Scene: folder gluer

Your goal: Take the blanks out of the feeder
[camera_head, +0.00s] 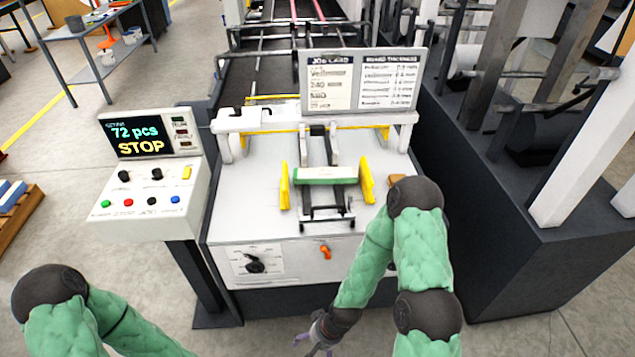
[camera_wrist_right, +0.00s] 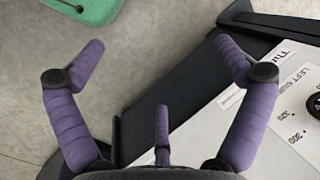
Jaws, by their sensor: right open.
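The feeder (camera_head: 240,190) is a white table with two yellow side guides. A low stack of blanks (camera_head: 326,174), with a green front edge and pale top, lies between the left guide (camera_head: 284,186) and the right guide (camera_head: 366,181). My right gripper (camera_head: 312,335) hangs low in front of the feeder, below its top, at the bottom of the head view. In the right wrist view its purple fingers (camera_wrist_right: 166,62) are spread and empty, above the floor and the feeder's front edge. My left arm is at the lower left; its gripper is out of view.
A control panel (camera_head: 152,190) at the left reads "72 pcs STOP". A job card board (camera_head: 363,80) stands behind the stack. A brown block (camera_head: 397,180) lies right of the guides. The front panel has a dial (camera_head: 255,263) and an orange lever (camera_head: 325,252).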

